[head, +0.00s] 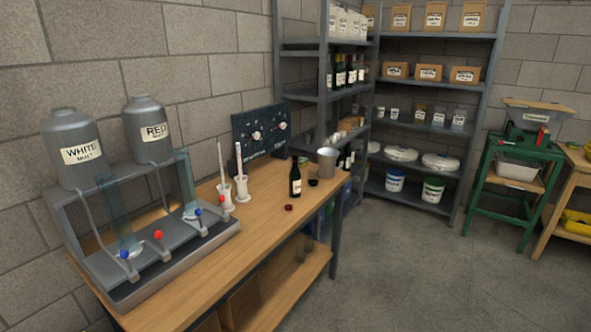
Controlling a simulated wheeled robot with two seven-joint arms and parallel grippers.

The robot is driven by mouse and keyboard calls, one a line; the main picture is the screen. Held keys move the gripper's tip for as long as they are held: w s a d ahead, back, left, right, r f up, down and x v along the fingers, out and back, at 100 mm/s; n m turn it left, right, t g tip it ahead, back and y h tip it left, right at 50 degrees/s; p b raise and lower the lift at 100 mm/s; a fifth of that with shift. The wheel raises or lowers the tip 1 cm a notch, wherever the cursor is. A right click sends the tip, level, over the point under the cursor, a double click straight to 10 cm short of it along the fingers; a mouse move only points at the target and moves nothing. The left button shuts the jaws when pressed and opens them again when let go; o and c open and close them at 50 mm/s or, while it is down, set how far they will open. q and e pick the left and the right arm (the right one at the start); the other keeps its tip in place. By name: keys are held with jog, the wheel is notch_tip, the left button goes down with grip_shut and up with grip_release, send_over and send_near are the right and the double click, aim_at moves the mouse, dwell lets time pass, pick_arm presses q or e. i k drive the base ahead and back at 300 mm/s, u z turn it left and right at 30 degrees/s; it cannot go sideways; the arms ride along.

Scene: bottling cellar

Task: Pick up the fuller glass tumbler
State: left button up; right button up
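Neither of my grippers is in view. I cannot pick out a glass tumbler for certain. Two tall bluish see-through shapes stand at the dispenser, a front one (117,222) and a back one (186,180); I cannot tell whether they are glasses or how full they are. Small clear containers (438,117) stand on the middle shelf of the corner rack, too small to judge.
A wooden bench (262,228) bears the grey dispenser with tanks marked WHITE (78,150) and RED (147,130). A dark bottle (295,178), a metal pail (327,163) and white stands (242,189) are on it. A green stand (501,190) is at right. The floor (410,270) is clear.

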aim_at(313, 179)
jog(key=z, duration=1.1)
jog(key=i, duration=4.55)
jog(key=u, duration=2.45)
